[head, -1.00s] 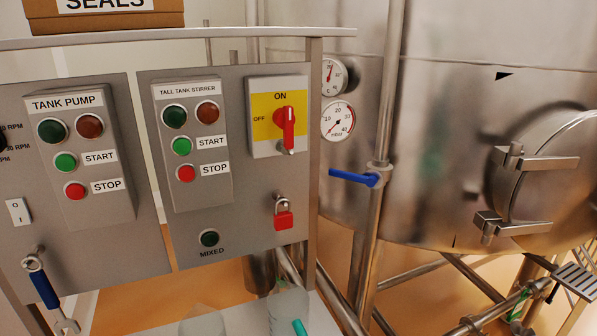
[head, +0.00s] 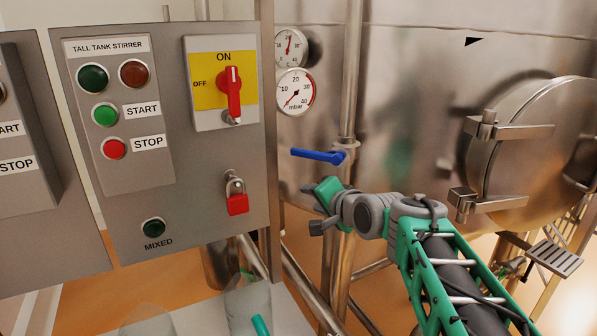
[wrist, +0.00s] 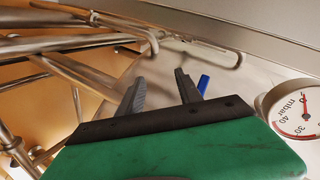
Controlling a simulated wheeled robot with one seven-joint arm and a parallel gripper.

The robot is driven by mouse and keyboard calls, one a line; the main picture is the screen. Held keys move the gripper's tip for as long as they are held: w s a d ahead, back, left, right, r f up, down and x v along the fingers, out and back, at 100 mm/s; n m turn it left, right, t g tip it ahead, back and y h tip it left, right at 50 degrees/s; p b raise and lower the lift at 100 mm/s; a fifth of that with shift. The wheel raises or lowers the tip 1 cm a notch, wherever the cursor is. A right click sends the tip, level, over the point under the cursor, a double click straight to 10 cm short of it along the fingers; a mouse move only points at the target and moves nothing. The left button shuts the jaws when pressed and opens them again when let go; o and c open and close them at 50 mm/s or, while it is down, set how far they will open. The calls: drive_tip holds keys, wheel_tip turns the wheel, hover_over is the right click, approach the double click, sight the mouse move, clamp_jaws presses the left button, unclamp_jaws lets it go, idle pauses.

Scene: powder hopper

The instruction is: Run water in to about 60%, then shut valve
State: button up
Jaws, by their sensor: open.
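The valve's blue lever (head: 318,155) sits on the upright pipe (head: 349,95) in front of the steel tank (head: 410,90). It points left, nearly level and crosswise to the pipe. It also shows in the wrist view as a blue piece (wrist: 203,84) just beyond the right finger. My gripper (head: 316,207) is below the lever, apart from it. In the wrist view my gripper (wrist: 160,76) has its two dark fingers spread with nothing between them. I see no water level.
The control panel (head: 200,160) stands left, with a red padlock (head: 237,204) and a red rotary switch (head: 234,92) at ON. A temperature dial (head: 291,47) is above the mbar gauge. A round tank hatch (head: 540,140) with handles is right. Clear containers (head: 247,300) stand below the panel.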

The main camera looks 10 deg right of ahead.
sight(308, 156)
drive_tip(key=w+r+m+t, duration=0.1)
drive_tip(key=w+r, duration=0.1)
drive_tip(key=w+d+r+m+t+y+b, duration=0.1)
drive_tip(key=w+m, duration=0.1)
drive_tip(key=w+d+r+m+t+y, duration=0.1)
drive_tip(key=w+r, duration=0.1)
drive_tip(key=shift+w+d+r+m+t, duration=0.1)
drive_tip(key=shift+r+m+t, duration=0.2)
drive_tip(key=shift+r+t, duration=0.1)
drive_tip(key=p+x, duration=0.2)
drive_tip(key=x, duration=0.5)
drive_tip(key=shift+w+r, duration=0.15)
drive_tip(key=shift+w, duration=0.05)
drive_tip(key=shift+c, duration=0.2)
clamp_jaws()
